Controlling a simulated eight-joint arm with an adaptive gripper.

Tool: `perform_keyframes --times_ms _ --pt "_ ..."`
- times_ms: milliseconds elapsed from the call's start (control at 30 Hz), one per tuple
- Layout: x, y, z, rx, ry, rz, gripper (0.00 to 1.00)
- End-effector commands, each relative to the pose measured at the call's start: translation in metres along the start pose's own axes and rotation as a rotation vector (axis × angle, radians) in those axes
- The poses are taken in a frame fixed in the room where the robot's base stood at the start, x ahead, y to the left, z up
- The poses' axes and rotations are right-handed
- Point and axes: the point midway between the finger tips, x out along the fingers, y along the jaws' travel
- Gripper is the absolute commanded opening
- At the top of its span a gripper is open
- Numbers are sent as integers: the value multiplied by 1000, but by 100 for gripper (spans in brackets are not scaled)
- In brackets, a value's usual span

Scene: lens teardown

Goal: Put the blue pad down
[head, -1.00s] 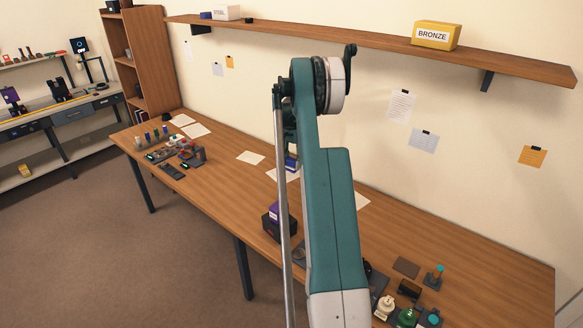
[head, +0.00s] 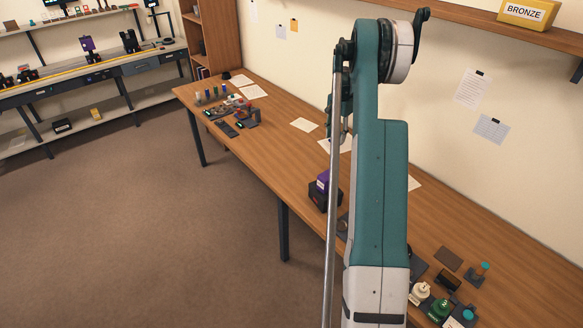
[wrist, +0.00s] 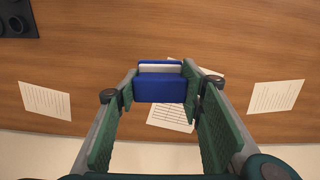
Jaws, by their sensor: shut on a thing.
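The blue pad (wrist: 160,90) is a small blue block with a pale grey-white strip along its far edge. In the wrist view it sits between the two green fingertips of my gripper (wrist: 160,92), which are shut on its left and right sides. The wooden table (wrist: 200,25) lies beneath it; I cannot tell whether the pad touches it. A printed sheet (wrist: 172,117) lies partly behind the pad. In the head view my arm hides the pad.
More sheets lie left (wrist: 45,100) and right (wrist: 275,96). A dark object (wrist: 14,18) is at the wrist view's top left corner. In the head view, a dark box with a purple top (head: 322,190) stands near the table's front edge, and several small parts (head: 442,306) sit at the near end.

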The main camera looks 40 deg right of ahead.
Motion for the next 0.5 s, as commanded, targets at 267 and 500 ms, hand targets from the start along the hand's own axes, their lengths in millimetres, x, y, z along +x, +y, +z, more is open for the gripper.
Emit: perform_keyframes --times_ms 267,500 --pt "-2 -41 83 8 0 0 26" --pt "-3 -69 163 23 0 0 26"
